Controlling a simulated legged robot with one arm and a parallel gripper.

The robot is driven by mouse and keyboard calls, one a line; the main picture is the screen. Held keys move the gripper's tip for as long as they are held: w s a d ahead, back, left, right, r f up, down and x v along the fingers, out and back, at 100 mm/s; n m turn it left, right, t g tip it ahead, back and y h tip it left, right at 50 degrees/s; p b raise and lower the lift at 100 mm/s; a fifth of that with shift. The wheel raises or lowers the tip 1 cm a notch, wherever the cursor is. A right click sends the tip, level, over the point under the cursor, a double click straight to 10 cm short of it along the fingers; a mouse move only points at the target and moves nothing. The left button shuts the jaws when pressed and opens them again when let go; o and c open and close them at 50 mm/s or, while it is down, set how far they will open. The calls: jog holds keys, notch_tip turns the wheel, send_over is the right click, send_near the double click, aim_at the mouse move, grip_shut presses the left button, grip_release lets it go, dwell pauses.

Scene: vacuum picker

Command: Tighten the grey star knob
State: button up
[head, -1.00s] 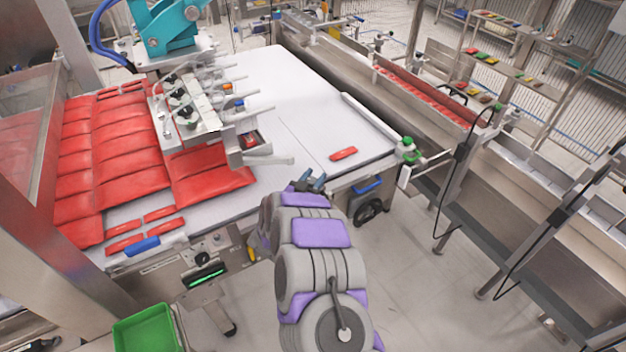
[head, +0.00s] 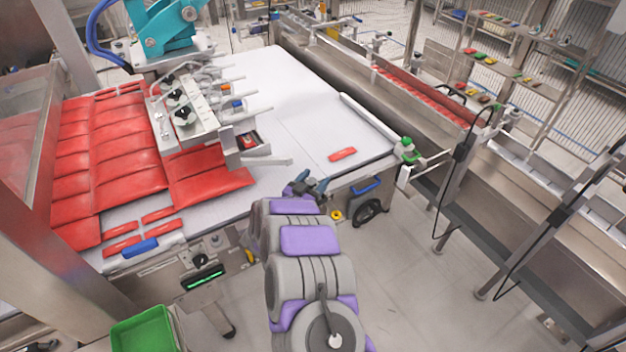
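My gripper (head: 312,188) is at the conveyor table's front edge, just past the end of my grey and purple arm. Its dark blue-grey fingers are small here, and I cannot tell whether they are apart or closed. I cannot clearly make out a grey star knob; it may be hidden behind my gripper or arm. A small yellow-orange round part (head: 336,215) shows on the machine's front, just right of my arm. Dark knobs (head: 183,115) sit on the picker head (head: 205,120), well away from my gripper.
Red pouches (head: 125,155) cover the left of the white table (head: 290,95). One red packet (head: 342,154) lies near its right front edge. A blue handle (head: 366,188) and black wheel (head: 370,212) are right of my gripper. A green crate (head: 150,332) stands at lower left.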

jog(key=shift+a, duration=0.15)
jog(key=shift+s+a+r, duration=0.1)
jog(key=shift+s+a, duration=0.05)
jog(key=p+v, duration=0.2)
jog(key=v, duration=1.4)
jog(key=shift+s, duration=0.45)
